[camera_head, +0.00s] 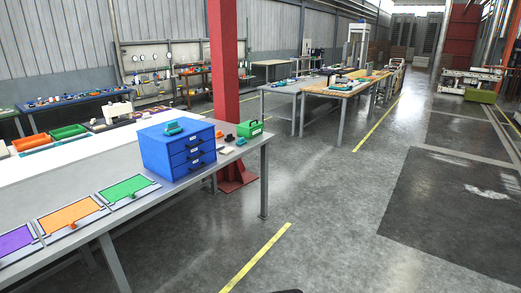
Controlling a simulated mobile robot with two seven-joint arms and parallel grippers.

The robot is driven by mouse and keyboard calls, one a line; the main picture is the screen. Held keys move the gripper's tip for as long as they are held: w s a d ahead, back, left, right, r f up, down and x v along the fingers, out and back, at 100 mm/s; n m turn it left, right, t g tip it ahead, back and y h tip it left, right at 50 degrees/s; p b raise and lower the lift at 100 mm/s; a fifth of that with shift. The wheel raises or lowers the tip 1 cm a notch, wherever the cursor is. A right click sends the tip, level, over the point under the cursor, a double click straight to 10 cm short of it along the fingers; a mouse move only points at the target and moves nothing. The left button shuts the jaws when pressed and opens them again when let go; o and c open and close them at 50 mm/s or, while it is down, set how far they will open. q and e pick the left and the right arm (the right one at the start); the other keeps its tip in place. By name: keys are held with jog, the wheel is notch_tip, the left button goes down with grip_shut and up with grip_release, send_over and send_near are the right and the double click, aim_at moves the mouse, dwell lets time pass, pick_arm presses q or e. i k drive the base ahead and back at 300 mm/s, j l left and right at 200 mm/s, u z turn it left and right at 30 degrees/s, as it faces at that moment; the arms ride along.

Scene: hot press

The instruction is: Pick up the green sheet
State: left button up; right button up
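The green sheet (122,191) lies flat on a grey tray or plate on the near table at the left, with a small green knob-like piece at its front edge. An orange sheet (66,216) lies to its left and a purple sheet (14,241) lies farther left, partly cut off by the picture edge. Nothing covers the green sheet. Neither of my grippers shows in the head view.
A blue drawer box (178,149) stands on the table behind and right of the green sheet. A green case (250,129) and small items are near the table's far corner. A red column (225,75) rises behind the table. Open grey floor (330,190) lies to the right.

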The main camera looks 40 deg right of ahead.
aim_at(128, 188)
jog(key=i+l+z, duration=0.6)
jog(key=i+z, duration=0.4)
jog(key=i+l, duration=0.1)
jog(key=i, duration=0.95)
jog(key=u, duration=2.05)
